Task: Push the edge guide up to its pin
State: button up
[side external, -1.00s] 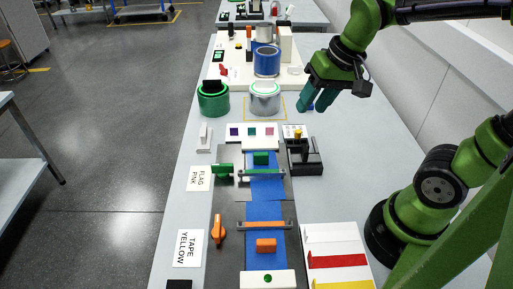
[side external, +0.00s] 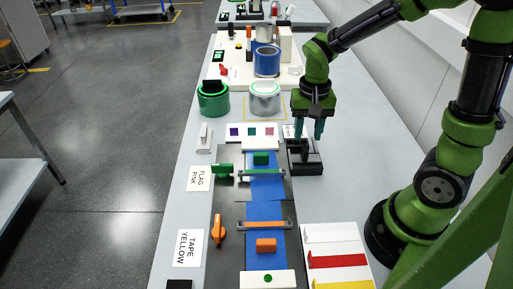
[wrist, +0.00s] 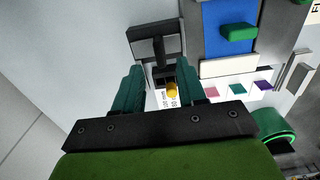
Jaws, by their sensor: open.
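A black block with an upright handle, which seems to be the edge guide (side external: 306,167), sits right of the blue strip. It also shows in the wrist view (wrist: 143,49), just beyond my fingertips. A yellow knob (wrist: 172,89), possibly the pin, stands by a white printed scale (wrist: 162,101) between my fingers in the wrist view. In the side view my gripper hides the knob. My gripper (side external: 309,132) points down, open and empty, over the far end of the black block. It also shows in the wrist view (wrist: 157,82). I cannot tell whether a finger touches anything.
A white strip with coloured squares (side external: 241,131) lies left of my gripper. A green block (side external: 261,158) sits on the blue strip (side external: 266,188). A silver can (side external: 265,98) and a green can (side external: 214,100) stand behind. The table right of the black block is clear.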

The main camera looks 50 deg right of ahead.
aim_at(305, 148)
notch_tip(305, 148, down, 6)
jog(key=shift+f, duration=0.15)
dwell(0.3)
grip_shut()
